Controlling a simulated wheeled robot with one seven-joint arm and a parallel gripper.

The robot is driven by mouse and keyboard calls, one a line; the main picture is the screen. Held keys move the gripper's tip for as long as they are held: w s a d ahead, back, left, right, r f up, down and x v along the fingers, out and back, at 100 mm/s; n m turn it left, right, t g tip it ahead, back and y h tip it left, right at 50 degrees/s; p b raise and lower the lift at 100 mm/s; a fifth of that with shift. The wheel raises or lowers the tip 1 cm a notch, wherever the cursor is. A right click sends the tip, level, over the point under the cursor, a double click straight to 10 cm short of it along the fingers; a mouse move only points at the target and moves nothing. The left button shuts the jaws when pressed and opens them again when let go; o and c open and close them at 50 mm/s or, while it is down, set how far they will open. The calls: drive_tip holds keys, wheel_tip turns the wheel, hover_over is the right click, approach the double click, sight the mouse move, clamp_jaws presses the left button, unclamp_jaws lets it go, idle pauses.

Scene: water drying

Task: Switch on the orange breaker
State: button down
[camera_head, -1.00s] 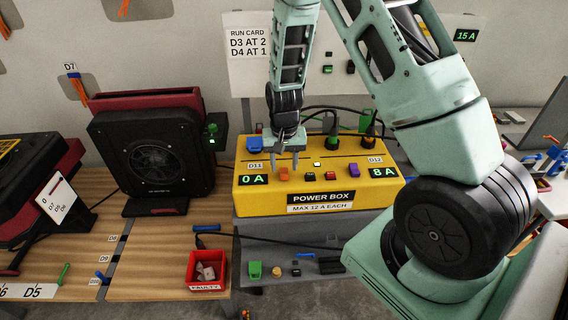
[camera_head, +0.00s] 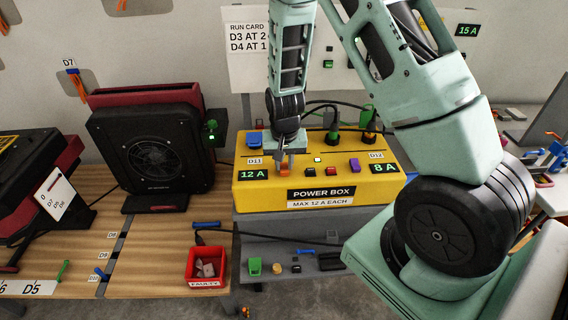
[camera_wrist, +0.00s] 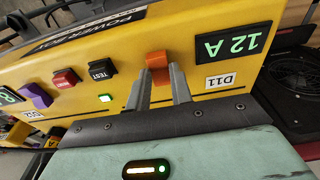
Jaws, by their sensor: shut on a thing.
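The yellow power box (camera_head: 257,201) stands on a grey shelf in the head view. The orange breaker (camera_head: 284,170) is on its top left part, by the D11 label, and also shows in the wrist view (camera_wrist: 157,62). My gripper (camera_head: 285,162) points down at the breaker. In the wrist view its two fingers (camera_wrist: 160,80) are closed around the orange breaker, one on each side. The D11 display (camera_head: 253,175) reads 12 A and the D12 display (camera_head: 384,168) reads 8 A.
A red button (camera_head: 331,173), a black TEST button (camera_head: 310,172) and a purple switch (camera_head: 355,166) sit right of the breaker. Cables and plugs rise behind the box. A black fan unit (camera_head: 152,150) stands to the left. A red FAULTY bin (camera_head: 205,268) is below.

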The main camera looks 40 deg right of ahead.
drive_tip(key=shift+s+a+t+h+b, duration=0.15)
drive_tip(key=shift+t+h+b, duration=0.25)
drive_tip(key=shift+t, duration=0.2)
drive_tip(key=c, duration=1.2)
unclamp_jaws()
drive_tip(key=shift+c, duration=0.2)
drive_tip(key=p+v, duration=0.2)
drive_tip(key=v, duration=1.5)
drive_tip(key=shift+r, duration=0.15)
drive_tip(key=shift+s, duration=0.1)
drive_tip(key=s+a+r+n+g+y, duration=0.1)
drive_tip(key=s+a+n, duration=0.2)
drive_tip(key=a, duration=0.4)
drive_tip(key=s+a+n+y, duration=0.1)
drive_tip(key=s+a+n, duration=0.25)
drive_tip(key=a, duration=0.35)
drive_tip(key=s+a+r+n, duration=0.1)
drive_tip(key=s+a+n, duration=0.3)
drive_tip(key=s, duration=0.3)
drive_tip(key=s+a+r+n+g, duration=0.1)
drive_tip(key=s+a+n, duration=0.3)
drive_tip(key=s, duration=0.3)
